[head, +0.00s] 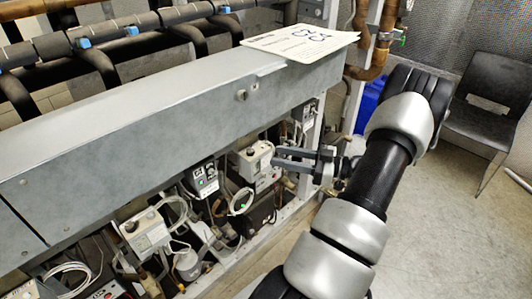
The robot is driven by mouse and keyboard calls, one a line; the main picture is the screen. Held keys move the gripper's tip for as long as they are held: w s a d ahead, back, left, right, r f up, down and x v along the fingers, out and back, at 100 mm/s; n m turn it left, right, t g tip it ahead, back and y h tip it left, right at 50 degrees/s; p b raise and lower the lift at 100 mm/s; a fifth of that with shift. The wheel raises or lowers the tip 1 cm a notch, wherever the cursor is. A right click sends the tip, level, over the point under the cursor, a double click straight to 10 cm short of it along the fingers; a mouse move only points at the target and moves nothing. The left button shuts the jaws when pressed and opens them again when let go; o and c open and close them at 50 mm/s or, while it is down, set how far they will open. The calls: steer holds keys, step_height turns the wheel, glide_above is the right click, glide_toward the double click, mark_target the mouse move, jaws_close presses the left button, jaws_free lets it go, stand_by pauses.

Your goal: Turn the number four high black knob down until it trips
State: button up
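My gripper (277,158) reaches in from the right under the grey beam. Its dark fingers point left at the right side of a white control box (248,163) with small dark parts on top. I cannot tell whether the fingers touch the box or how far apart they are. Another white box (147,232) sits lower left, and a dark control box (204,179) is between them. A small grey box (305,110) is farther back to the right. Numbers are too small to read, so I cannot tell which box carries the number four high black knob.
The long grey beam (150,120) runs above the boxes, with white papers (300,43) on its far end. Cables and thin tubes hang among the boxes. Copper pipes (378,45) stand behind my arm. A black chair (487,108) stands at right on open floor (440,220).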

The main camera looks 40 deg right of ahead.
steer(key=v, duration=1)
steer(key=shift+w+a, duration=0.1)
stand_by(0.4)
